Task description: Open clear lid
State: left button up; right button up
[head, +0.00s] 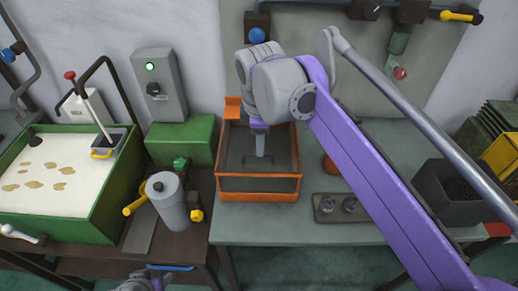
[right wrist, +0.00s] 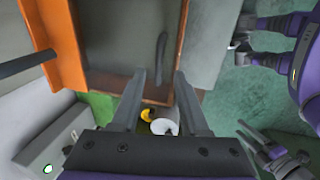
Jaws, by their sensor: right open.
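The clear lid (head: 281,142) lies over an orange-framed box on the grey table and looks shut. In the right wrist view the lid (right wrist: 115,45) fills the upper middle, with a dark bar handle (right wrist: 162,48) on it. My right gripper (head: 260,150) points down over the lid. In its wrist view the two fingers (right wrist: 157,88) stand apart with nothing between them, and the handle shows beyond their tips. I cannot tell the exact height above the lid. Part of my left arm shows at the bottom edge; its fingers (head: 145,284) are not clear.
Left of the box stand a grey cylinder (head: 168,203) with yellow knobs and a green block (head: 182,140). A green tank (head: 95,205) of pale liquid is at the far left. A dark tray (head: 340,208) with metal parts and a black bin (head: 447,190) are to the right.

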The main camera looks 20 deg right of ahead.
jog(key=shift+w+d+f, duration=0.1)
jog(key=shift+w+f, duration=0.1)
jog(key=shift+f, duration=0.55)
jog(key=shift+w+a+f, duration=0.1)
jog(key=shift+w+f, duration=0.05)
jog(key=shift+f, duration=0.65)
jog(key=shift+w+d+f, duration=0.1)
jog(key=shift+w+f, duration=0.1)
jog(key=shift+f, duration=0.55)
jog(key=shift+c, duration=0.2)
grip_shut()
